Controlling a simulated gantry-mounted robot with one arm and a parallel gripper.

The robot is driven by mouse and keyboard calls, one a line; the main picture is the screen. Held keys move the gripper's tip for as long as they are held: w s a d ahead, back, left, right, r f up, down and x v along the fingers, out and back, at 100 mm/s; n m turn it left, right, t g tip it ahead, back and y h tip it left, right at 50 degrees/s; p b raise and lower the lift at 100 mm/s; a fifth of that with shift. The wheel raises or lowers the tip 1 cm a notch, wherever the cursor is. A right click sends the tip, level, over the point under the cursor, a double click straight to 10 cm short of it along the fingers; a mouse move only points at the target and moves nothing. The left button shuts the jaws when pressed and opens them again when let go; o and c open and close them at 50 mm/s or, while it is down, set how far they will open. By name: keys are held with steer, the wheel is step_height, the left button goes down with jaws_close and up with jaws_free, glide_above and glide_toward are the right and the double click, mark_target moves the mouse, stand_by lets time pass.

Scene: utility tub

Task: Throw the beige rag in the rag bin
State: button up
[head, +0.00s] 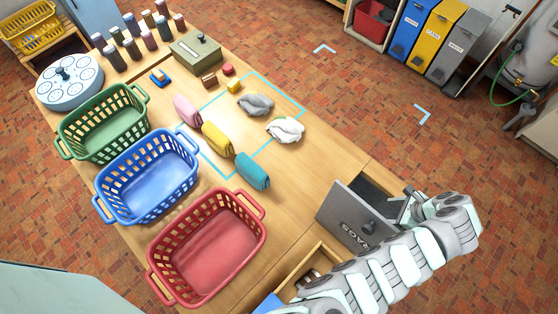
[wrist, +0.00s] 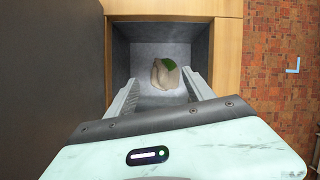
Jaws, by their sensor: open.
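The beige rag (wrist: 165,75), with a green patch on it, lies crumpled on the floor of the grey rag bin (wrist: 200,31) in the wrist view. The bin is set in a wooden surround, and its grey panel marked RAGS (head: 357,217) stands up beside the opening in the head view. My gripper (wrist: 160,82) is open over the bin, with one finger on either side of the rag in the picture and nothing held. In the head view my gripper (head: 407,204) is at the bin, partly hidden; the rag inside is hidden there.
Red (head: 210,245), blue (head: 150,180) and green (head: 105,120) baskets line the table's left side. Rolled pink (head: 187,109), yellow (head: 217,138) and teal (head: 252,171) cloths lie mid-table.

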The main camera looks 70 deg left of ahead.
steer(key=v, duration=0.7)
steer(key=shift+r+b, duration=0.3)
steer(key=shift+b, duration=0.05)
steer(key=shift+w+d, duration=0.1)
steer(key=shift+d, duration=0.05)
